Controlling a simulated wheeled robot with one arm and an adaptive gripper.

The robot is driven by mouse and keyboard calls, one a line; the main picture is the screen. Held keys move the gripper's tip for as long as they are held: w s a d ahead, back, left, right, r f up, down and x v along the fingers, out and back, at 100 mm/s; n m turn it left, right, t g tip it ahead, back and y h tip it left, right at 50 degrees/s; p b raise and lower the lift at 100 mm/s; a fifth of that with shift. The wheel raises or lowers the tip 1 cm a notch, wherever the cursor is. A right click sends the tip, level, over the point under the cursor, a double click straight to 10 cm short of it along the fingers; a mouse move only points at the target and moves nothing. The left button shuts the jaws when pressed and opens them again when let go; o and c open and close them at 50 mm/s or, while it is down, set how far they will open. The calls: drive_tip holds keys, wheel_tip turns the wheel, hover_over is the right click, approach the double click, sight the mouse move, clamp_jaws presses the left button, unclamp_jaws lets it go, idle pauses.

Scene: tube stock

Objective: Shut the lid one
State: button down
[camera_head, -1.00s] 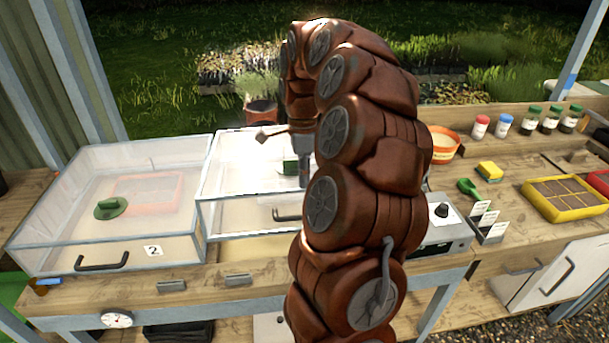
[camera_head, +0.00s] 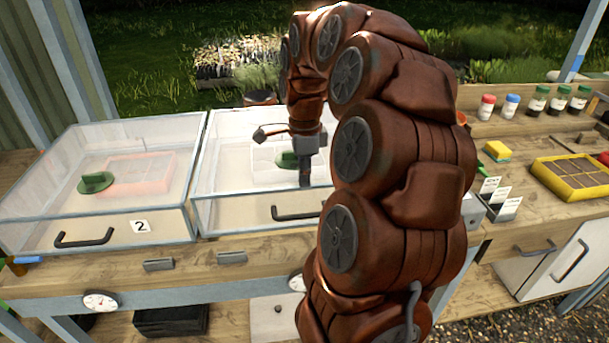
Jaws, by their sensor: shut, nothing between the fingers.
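Two clear glass-like lids stand side by side on the bench. The left lid (camera_head: 60,200) is labelled 2 and looks down, with a black front handle (camera_head: 84,238). The right lid (camera_head: 225,212) shows no number; its front right part is behind my arm, so I take it as lid one. It looks down on the bench, its front lower edge with no clear gap under it. My gripper (camera_head: 305,183) is shut and empty, pointing down at the lid's top near the front edge. I cannot tell whether it touches.
My arm covers the middle right of the view. To the right are a yellow tray (camera_head: 570,208), a card holder (camera_head: 503,208), a yellow sponge (camera_head: 498,151) and several capped jars. Gauges hang along the bench front.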

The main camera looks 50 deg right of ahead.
drive_tip(key=f, duration=0.1)
drive_tip(key=b, duration=0.1)
drive_tip(key=s+f+b, duration=0.1)
drive_tip(key=shift+a+f, duration=0.3)
drive_tip(key=shift+s+a+f, duration=0.1)
drive_tip(key=shift+a+f, duration=0.1)
drive_tip(key=shift+f, duration=0.1)
drive_tip(key=shift+s+a+f, duration=0.1)
drive_tip(key=shift+a+f, duration=0.05)
drive_tip(key=shift+f, duration=0.1)
wheel_tip(320, 180, up, 16)
drive_tip(key=b, duration=0.1)
drive_tip(key=shift+w+d+t+h, duration=0.3)
drive_tip(key=shift+d, duration=0.05)
